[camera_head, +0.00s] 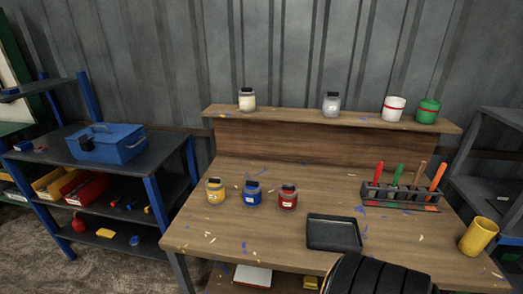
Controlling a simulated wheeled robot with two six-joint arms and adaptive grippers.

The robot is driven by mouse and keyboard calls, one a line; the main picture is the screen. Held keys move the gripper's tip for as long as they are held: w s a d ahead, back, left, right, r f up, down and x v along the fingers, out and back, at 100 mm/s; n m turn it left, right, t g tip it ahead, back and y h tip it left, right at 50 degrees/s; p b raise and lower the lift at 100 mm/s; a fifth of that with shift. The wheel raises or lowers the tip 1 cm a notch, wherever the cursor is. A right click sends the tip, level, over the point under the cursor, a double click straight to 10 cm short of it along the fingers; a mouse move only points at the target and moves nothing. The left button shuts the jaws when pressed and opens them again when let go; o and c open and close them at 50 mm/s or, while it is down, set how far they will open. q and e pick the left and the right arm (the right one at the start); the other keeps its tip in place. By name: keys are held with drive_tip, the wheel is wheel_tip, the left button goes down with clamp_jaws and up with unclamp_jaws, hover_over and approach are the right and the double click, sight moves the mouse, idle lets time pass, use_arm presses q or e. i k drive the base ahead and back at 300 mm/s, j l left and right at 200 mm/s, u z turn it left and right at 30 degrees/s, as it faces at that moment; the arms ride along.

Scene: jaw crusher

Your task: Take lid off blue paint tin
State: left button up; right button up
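The blue paint tin (253,198) stands upright on the wooden workbench (215,235), with a dark lid (254,185) on its top. It stands between a yellow tin (215,194) and a red tin (288,200), each also with a dark lid. The tins stand close together with small gaps. Neither of my grippers shows in the head view, so their positions and openings are hidden.
A black tray (333,233) lies right of the tins. A rack of colored-handled tools (402,194) and a yellow cup (478,237) stand further right. The raised back shelf (290,114) holds jars and pots. A dark ribbed shape covers the bench's front edge. Bench space before the tins is clear apart from scraps.

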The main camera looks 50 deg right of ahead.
sight(251, 185)
drive_tip(key=i+j+z, duration=0.15)
drive_tip(key=i+z, duration=0.15)
drive_tip(key=z, duration=0.15)
drive_tip(key=i+j+z, duration=0.3)
drive_tip(key=z, duration=0.2)
drive_tip(key=i+j+z, duration=0.2)
drive_tip(key=j+z, duration=0.25)
drive_tip(key=i+j+z, duration=0.2)
drive_tip(key=j+z, duration=0.25)
drive_tip(key=l, duration=0.1)
